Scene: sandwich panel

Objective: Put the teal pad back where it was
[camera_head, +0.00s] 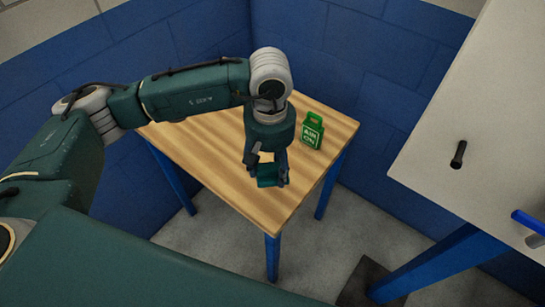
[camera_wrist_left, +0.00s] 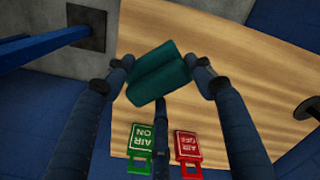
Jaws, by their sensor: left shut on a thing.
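The teal pad (camera_head: 267,182) is between the fingers of my left gripper (camera_head: 266,172), over the front part of the wooden table (camera_head: 220,185). I cannot tell whether the pad touches the tabletop. My right gripper is not in view.
A green "AIR ON" tag (camera_head: 312,131) stands on the table right of the gripper. A red "AIR OFF" tag (camera_wrist_left: 188,146) shows beside it in the wrist view. A pale panel (camera_head: 470,110) with a black knob (camera_head: 458,154) is at the right. Blue walls back the table.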

